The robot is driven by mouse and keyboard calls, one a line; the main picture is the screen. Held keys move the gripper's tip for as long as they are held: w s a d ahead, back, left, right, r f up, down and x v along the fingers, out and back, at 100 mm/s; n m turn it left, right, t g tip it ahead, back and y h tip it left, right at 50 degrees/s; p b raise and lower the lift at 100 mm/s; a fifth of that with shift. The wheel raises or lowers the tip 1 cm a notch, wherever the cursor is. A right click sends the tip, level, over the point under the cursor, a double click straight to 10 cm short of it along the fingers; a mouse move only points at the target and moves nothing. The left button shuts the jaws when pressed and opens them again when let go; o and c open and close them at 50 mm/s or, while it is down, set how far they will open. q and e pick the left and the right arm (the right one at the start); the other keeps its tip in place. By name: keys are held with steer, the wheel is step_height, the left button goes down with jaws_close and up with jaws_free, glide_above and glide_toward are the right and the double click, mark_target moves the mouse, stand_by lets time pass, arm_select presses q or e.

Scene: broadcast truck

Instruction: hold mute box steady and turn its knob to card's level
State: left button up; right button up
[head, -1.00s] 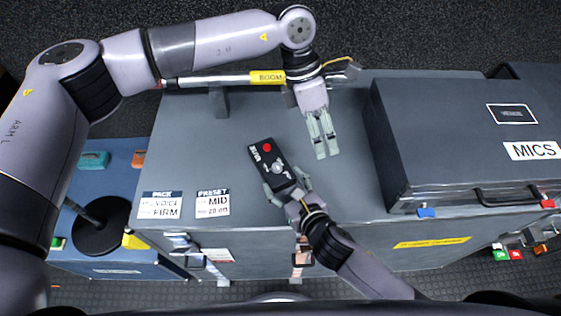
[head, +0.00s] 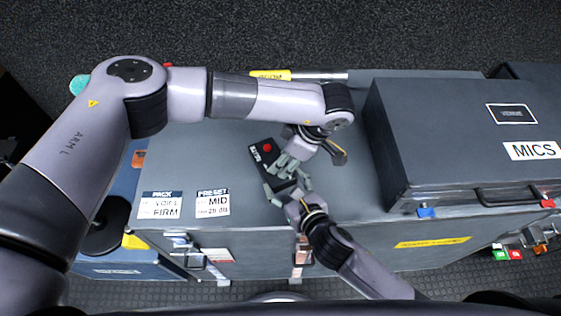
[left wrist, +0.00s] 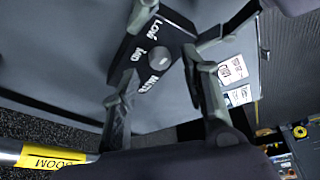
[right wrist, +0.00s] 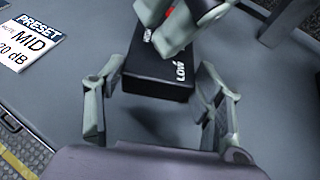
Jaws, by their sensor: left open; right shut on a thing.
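The black mute box (head: 256,160) lies on the grey case top, its red button showing in the head view. My right gripper (head: 282,188) is shut on the box's LOW end; its fingers flank the box in the right wrist view (right wrist: 158,82). My left gripper (head: 283,165) is open above the box. In the left wrist view its fingers stand either side of the grey knob (left wrist: 159,58), which sits among printed level labels; I cannot tell where the knob points or whether the fingers touch it. The PRESET card (head: 212,204) reads MID, 20 dB.
A PACK card (head: 161,205) lies left of the PRESET card. The boom pole (head: 312,75) runs along the back edge. A large MICS case (head: 460,140) stands on the right.

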arm_select(q)
steer(key=shift+x, duration=1.5)
jaws_close()
